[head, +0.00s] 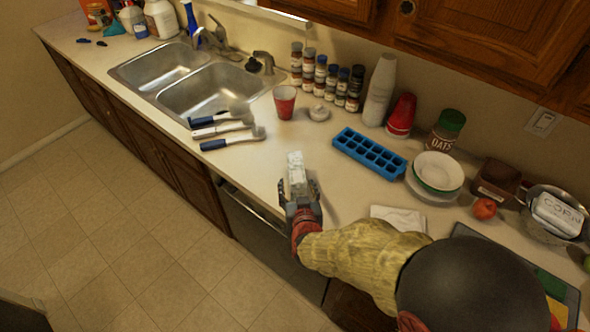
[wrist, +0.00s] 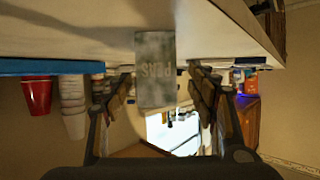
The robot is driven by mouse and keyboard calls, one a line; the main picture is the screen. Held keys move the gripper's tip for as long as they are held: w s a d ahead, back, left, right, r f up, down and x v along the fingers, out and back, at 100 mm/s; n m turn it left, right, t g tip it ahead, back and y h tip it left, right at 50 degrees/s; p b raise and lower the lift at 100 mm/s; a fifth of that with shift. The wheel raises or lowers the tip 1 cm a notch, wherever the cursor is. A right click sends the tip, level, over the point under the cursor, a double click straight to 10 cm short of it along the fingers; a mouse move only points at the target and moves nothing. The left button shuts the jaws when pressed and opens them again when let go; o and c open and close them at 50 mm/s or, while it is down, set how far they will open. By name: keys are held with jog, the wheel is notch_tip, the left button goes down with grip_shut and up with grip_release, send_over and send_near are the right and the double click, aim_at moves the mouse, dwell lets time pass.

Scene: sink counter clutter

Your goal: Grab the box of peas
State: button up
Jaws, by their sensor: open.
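The box of peas (head: 296,168) stands on the counter near its front edge, a pale carton just beyond my gripper (head: 300,190). In the wrist view, which is upside down, the box of peas (wrist: 155,55) shows faint lettering on its face. There it lies between the two open fingers of my gripper (wrist: 160,80), with a visible gap on each side. Whether a finger touches it is hard to tell. The lower part of the box is partly hidden by my gripper in the head view.
A blue ice tray (head: 370,152) lies right of the box, with a white cloth (head: 398,217) nearer. Several brushes (head: 232,143) lie to the left by the sink (head: 205,88). A red cup (head: 285,102) stands behind. The counter around the box is clear.

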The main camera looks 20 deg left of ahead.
jog(key=b+x, duration=0.2)
jog(key=x, duration=0.4)
jog(key=shift+w, duration=0.45)
jog(key=shift+c, duration=0.3)
jog(key=c, duration=1.4)
jog(key=shift+c, duration=0.3)
jog(key=shift+r, duration=0.1)
grip_shut()
